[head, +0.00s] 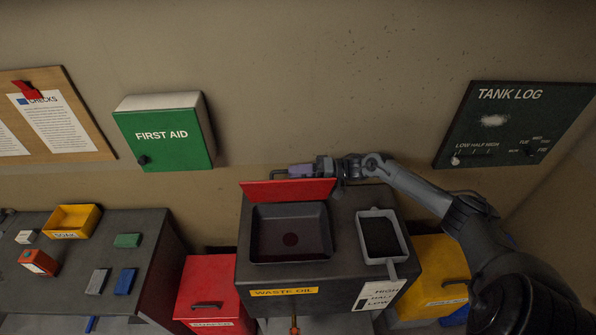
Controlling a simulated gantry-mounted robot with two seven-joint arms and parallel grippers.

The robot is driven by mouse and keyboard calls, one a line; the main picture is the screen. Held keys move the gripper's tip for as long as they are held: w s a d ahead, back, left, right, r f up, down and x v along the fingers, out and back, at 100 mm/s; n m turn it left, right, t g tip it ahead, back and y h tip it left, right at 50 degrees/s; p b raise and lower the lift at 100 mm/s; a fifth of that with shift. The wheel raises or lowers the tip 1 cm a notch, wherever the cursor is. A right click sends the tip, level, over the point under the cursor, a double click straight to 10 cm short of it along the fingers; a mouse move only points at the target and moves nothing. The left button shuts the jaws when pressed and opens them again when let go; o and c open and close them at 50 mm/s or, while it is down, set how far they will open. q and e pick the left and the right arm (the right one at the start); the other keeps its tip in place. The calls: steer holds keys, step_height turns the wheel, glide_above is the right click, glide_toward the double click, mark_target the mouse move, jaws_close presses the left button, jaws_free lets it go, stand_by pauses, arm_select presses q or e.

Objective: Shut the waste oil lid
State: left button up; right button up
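The red waste oil lid (288,190) stands raised along the back edge of the dark waste oil unit (240,255), labelled WASTE OIL in front. My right gripper (283,173) reaches in from the right and lies just behind and above the lid's top edge, pointing left. Whether it touches the lid cannot be told, and its finger gap is unclear. My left gripper is not in view.
A grey tray with a dark inside (361,232) sits right of the basin. A green FIRST AID box (180,145) and a TANK LOG board (520,115) hang on the wall. A side bench (70,285) with a yellow bin and small boxes stands left. Red (210,285) and yellow (440,265) containers flank the unit.

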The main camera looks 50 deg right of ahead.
steer(key=o, duration=0.4)
steer(key=shift+r, duration=0.25)
steer(key=shift+c, duration=0.2)
steer(key=shift+f, duration=0.1)
steer(key=shift+s+d+f, duration=0.1)
steer(key=shift+d, duration=0.05)
steer(key=b+v, duration=0.2)
steer(key=v, duration=0.7)
steer(key=shift+v, duration=0.75)
